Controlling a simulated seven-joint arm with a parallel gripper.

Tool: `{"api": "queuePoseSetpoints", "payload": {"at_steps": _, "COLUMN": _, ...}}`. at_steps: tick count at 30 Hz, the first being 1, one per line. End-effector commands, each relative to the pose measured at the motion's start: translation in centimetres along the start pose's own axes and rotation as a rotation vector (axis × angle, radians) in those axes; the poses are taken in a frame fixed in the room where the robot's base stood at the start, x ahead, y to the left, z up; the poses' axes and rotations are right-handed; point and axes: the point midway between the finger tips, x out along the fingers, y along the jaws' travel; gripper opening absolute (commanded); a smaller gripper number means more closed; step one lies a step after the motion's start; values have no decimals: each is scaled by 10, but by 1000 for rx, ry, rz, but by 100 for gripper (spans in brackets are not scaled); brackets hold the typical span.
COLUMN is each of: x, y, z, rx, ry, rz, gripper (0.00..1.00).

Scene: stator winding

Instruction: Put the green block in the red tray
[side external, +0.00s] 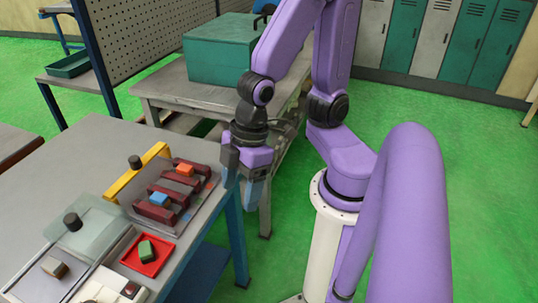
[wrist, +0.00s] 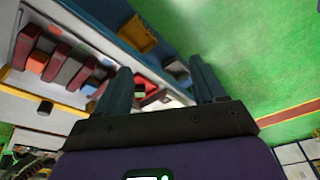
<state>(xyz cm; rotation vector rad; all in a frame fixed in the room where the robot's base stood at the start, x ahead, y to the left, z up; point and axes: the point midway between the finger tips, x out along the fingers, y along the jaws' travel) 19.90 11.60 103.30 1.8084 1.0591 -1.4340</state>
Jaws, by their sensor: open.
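The green block (side external: 147,250) sits inside the red tray (side external: 133,263) near the front right of the grey table. In the wrist view the green block (wrist: 139,91) and the red tray (wrist: 152,87) show small, seen between my fingers and partly hidden by the left one. My gripper (side external: 245,182) is at the table's right edge, right of and above the tray, with its fingers pointing down. It is open and empty; both teal fingers stand apart in the wrist view (wrist: 160,68).
A slotted rack (side external: 172,190) with dark red bars, an orange block (side external: 185,169) and a blue block (side external: 159,199) lies behind the tray. A yellow handled bar (side external: 137,175) stands beside it. A glassy plate (side external: 90,228) with a dark knob is left. The table's back left is clear.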

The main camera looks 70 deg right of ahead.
Motion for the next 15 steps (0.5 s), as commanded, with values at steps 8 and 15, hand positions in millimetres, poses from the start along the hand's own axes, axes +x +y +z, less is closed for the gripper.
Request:
{"api": "queuePoseSetpoints", "payload": {"at_steps": 8, "x": -48, "y": 0, "z": 51, "rx": -55, "ry": -179, "rz": 13, "gripper": 70}}
{"api": "queuePoseSetpoints", "payload": {"at_steps": 15, "x": -56, "y": 0, "z": 61, "rx": -63, "ry": -217, "rz": 17, "gripper": 70}}
